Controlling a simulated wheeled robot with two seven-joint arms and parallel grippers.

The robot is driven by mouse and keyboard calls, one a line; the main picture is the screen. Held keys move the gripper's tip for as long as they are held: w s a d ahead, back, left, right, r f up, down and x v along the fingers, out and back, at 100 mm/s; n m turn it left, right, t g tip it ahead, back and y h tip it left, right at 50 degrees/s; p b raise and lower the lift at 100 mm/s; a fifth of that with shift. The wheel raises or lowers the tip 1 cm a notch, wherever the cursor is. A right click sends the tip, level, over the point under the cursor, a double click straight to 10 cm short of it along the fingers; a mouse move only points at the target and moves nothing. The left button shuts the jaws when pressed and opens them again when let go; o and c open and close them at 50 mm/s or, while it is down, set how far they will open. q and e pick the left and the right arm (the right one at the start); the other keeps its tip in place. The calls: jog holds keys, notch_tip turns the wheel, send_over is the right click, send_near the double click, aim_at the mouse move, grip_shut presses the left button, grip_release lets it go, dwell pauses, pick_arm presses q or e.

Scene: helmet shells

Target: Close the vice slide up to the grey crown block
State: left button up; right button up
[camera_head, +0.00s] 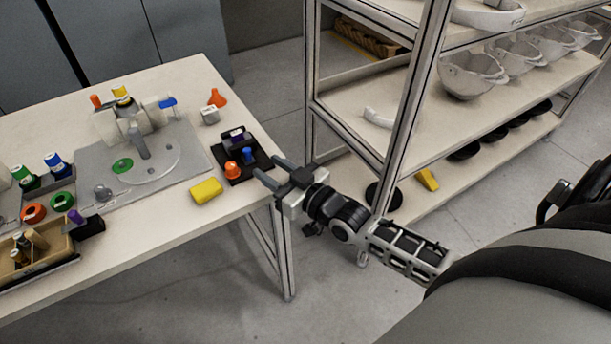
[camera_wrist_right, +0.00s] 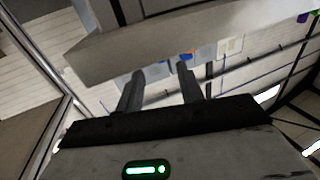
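On the near table, a grey plate (camera_head: 185,150) carries a pale fixture (camera_head: 108,122) with yellow and orange tops, a grey upright post (camera_head: 138,142) and a blue-topped piece (camera_head: 167,103). This group may be the vice; I cannot tell its slide from the grey crown block at this size. A small grey block (camera_head: 209,116) sits at the plate's back right. My right gripper (camera_head: 268,168) is open and empty at the table's right edge, beside a black tray and apart from the fixture. In the right wrist view its two fingers (camera_wrist_right: 161,72) stand apart with nothing between them. My left gripper is not in view.
The black tray (camera_head: 260,159) holds orange, blue and purple pieces. A yellow block (camera_head: 206,191) and an orange funnel-like piece (camera_head: 217,97) lie nearby. Several bottles and rings stand at left. A shelf rack (camera_head: 400,120) with pale shells stands right of my arm.

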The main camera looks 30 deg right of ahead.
jog(key=v, duration=1)
jog(key=shift+s, duration=0.2)
jog(key=s+a+f+g+h, duration=0.1)
jog(key=s+a+f+g, duration=0.6)
jog(key=s+a+f, duration=0.1)
jog(key=shift+s+a+f, duration=0.2)
jog(key=shift+a+f, duration=0.5)
jog(key=shift+a, duration=0.5)
dwell(1.1)
